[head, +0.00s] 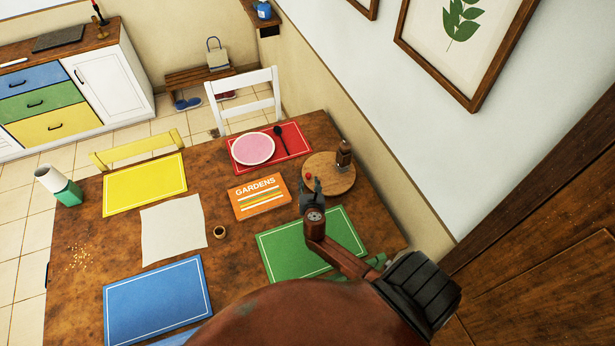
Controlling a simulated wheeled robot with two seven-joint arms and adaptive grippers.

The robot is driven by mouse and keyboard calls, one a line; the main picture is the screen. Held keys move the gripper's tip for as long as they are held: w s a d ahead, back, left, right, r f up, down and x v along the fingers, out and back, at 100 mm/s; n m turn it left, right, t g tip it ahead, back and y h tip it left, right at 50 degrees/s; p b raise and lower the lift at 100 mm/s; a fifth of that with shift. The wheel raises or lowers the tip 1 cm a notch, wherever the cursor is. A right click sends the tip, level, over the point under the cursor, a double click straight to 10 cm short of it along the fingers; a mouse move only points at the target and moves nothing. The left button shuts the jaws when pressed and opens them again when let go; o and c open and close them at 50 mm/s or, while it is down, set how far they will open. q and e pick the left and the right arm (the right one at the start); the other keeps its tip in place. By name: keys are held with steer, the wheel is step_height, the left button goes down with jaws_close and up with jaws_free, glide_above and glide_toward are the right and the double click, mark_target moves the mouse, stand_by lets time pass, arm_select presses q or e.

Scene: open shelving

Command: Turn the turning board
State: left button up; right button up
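The turning board (336,182) is a round, light wooden disc lying on the table near its right edge, by the wall. A dark brown bottle or mill (344,154) stands upright on its back right part. A small red item (308,176) shows at its left edge, close to my gripper. My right gripper (313,184) reaches in from the lower right and is over or at the board's front left edge. Its fingers are small and dark, so I cannot tell how far apart they are or whether they touch the board. My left gripper is not in view.
An orange book (259,197) marked GARDENS lies left of the board. A red placemat (293,139) with a pink plate (252,149) lies behind; a green placemat (290,248) lies in front, under my arm. The wall (385,160) is close on the right.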

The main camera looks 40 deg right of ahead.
mark_target(308, 177)
steer(key=shift+b+x, duration=0.65)
steer(key=shift+x, duration=2.5)
steer(key=shift+c, duration=0.7)
jaws_close()
